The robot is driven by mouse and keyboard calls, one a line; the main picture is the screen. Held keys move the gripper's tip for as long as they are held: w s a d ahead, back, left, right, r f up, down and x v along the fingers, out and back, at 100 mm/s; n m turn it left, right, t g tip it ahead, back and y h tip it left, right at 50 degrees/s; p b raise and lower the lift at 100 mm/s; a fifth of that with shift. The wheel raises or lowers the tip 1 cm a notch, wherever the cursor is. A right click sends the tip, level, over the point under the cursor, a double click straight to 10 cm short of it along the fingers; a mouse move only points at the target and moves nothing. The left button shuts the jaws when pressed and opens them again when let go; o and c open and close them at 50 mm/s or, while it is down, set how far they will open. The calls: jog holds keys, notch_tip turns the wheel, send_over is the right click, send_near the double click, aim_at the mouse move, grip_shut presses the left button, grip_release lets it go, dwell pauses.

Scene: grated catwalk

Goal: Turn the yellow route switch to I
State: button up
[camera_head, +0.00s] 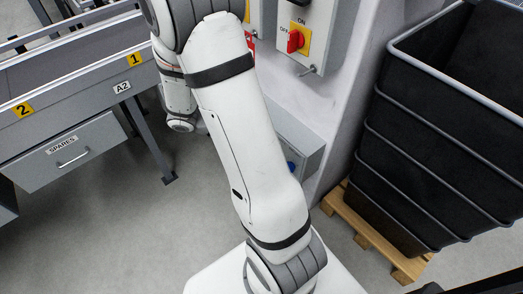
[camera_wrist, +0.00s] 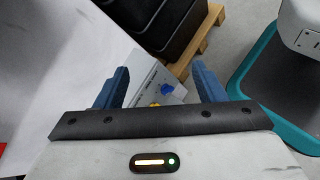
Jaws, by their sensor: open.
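In the wrist view a grey control box (camera_wrist: 146,75) shows between the fingers of my gripper (camera_wrist: 160,68). A blue knob (camera_wrist: 167,88) sits on its face, with a small yellow part (camera_wrist: 153,104) below it, mostly cut off by my gripper's body. This may be the yellow route switch; its setting cannot be read. In the head view the box (camera_head: 313,150) and blue knob (camera_head: 290,166) show low on the pale housing; my arm hides the rest, and my gripper is out of sight.
A red rotary switch (camera_head: 296,40) on a yellow ON/OFF plate is above the box. Black crates (camera_head: 440,130) on a wooden pallet (camera_head: 375,240) stand at right. A conveyor bench (camera_head: 80,80) with a SPARES drawer (camera_head: 68,152) is at left.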

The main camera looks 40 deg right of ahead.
jog(key=w+d+f+n+t+h+b, duration=0.2)
jog(key=w+f+n+h+b, duration=0.15)
jog(key=f, duration=0.65)
jog(key=w+d+f+n+t+h+b, duration=0.1)
jog(key=w+f+n+t+h+b, duration=0.15)
jog(key=f+n, duration=0.45)
jog(key=w+d+f+n+t+h+b, duration=0.2)
jog(key=f+t+b, duration=0.15)
jog(key=f, duration=0.85)
jog(key=d+g+b, duration=0.1)
jog(key=d+b, duration=0.1)
jog(key=d, duration=0.5)
jog(key=shift+w+d, duration=0.15)
jog(key=shift+d, duration=0.2)
jog(key=shift+c, duration=0.3)
jog(key=shift+a, duration=0.1)
jog(key=c, duration=0.9)
